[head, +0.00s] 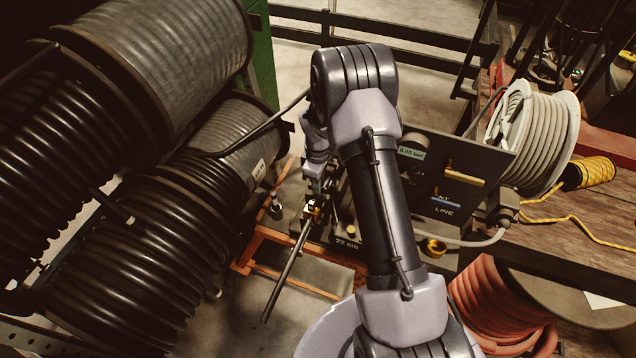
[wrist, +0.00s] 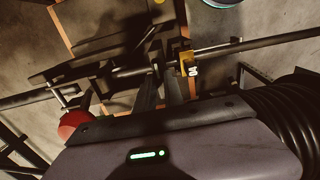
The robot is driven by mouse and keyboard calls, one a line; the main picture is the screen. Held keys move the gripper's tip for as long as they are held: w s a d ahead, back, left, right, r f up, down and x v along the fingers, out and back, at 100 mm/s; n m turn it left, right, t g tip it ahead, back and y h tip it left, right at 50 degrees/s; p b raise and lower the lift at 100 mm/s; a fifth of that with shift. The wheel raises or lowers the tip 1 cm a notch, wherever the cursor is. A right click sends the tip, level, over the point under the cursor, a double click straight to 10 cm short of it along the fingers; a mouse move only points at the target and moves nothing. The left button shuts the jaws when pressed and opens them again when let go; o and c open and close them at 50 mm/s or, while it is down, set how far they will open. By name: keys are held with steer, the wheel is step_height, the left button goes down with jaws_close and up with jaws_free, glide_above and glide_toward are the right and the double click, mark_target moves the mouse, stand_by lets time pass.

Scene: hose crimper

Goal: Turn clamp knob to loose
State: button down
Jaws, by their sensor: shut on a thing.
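My gripper (wrist: 160,80) reaches down to the clamp on a dark bar, its fingers close together. It is shut on a small part there, which appears to be the clamp knob but is mostly hidden between the fingers. A yellow piece (wrist: 187,64) with white marks sits on the bar just right of the fingers. In the head view my gripper (head: 313,196) is partly hidden by my wrist, above the long rod (head: 287,270). I cannot tell the knob's turned position.
Large black hose reels (head: 170,210) stand close on the left. A dark panel (head: 445,185) with a gauge and levers is right of my arm. A white hose reel (head: 535,135) and a coiled red hose (head: 500,310) are further right. A red ball (wrist: 75,124) shows in the wrist view.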

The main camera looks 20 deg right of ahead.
stand_by(0.5)
steer(key=c, duration=1.4)
jaws_free()
steer(key=shift+c, duration=0.2)
step_height(320, 180, up, 17)
steer(key=p, duration=0.4)
steer(key=shift+r, duration=0.2)
steer(key=shift+r, duration=0.1)
steer(key=s+a+r+m+t+b, duration=0.3)
steer(key=s+a+r+m+b, duration=0.4)
steer(key=s+r, duration=0.35)
steer(key=s+a+m+t+y+b, duration=0.1)
steer(key=s+a+m+b, duration=0.1)
steer(key=s, duration=0.6)
steer(key=s+a+m+t+y+b, duration=0.1)
steer(key=s+a+m+b, duration=0.2)
steer(key=s, duration=0.5)
steer(key=shift+s+a+f+m+t, duration=0.4)
steer(key=shift+a+m, duration=0.3)
steer(key=shift+a, duration=0.55)
